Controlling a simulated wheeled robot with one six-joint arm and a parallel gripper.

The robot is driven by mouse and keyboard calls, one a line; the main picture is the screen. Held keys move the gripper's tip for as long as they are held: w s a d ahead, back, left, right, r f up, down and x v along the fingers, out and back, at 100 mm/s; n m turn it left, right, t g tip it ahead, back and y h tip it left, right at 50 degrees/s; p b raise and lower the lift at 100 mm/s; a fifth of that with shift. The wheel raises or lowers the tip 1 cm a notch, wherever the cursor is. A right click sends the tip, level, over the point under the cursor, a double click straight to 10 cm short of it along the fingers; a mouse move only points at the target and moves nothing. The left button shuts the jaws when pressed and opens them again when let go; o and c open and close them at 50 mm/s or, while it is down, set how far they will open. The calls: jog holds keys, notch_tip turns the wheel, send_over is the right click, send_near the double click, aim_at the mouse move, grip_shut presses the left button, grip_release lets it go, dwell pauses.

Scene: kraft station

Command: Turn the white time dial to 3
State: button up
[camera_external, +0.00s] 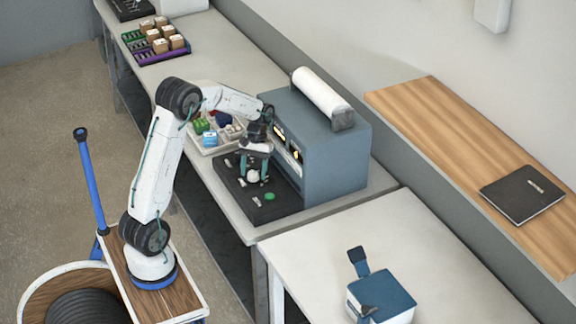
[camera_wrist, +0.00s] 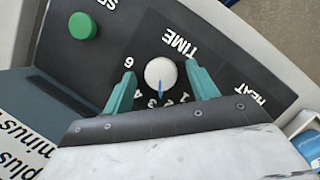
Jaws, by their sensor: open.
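The white time dial (camera_wrist: 158,72) is a round knob on a black panel, under the word TIME. Its blue pointer (camera_wrist: 161,90) points toward the gap around the numbers 2 and 3; I cannot tell exactly which. In the external view the dial (camera_external: 253,176) shows small between the fingers. My gripper (camera_wrist: 160,71) is open, with one teal finger on each side of the dial and a visible gap to it. In the external view my gripper (camera_external: 255,160) points down over the panel.
A green button (camera_wrist: 83,26) sits on the same black panel (camera_external: 285,208). A blue-grey machine (camera_external: 335,165) with a white roll (camera_external: 322,96) stands right behind it. A white tray of small coloured items (camera_external: 210,149) lies just left of the panel.

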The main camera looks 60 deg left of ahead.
jog(key=v, duration=0.5)
jog(key=shift+r, duration=0.4)
notch_tip(320, 180, up, 6)
jog(key=shift+r, duration=0.1)
notch_tip(320, 180, up, 5)
jog(key=a+n+t+h, duration=0.1)
jog(key=a+n, duration=0.1)
jog(key=n, duration=0.3)
jog(key=shift+t, duration=0.3)
jog(key=a+x, duration=0.1)
jog(key=x, duration=0.4)
jog(key=a+x, duration=0.1)
jog(key=x, duration=0.5)
jog(key=f+x, duration=0.1)
jog(key=x, duration=0.4)
jog(key=shift+w+a+f, duration=0.25)
jog(key=shift+a+f, duration=0.05)
jog(key=shift+f, duration=0.15)
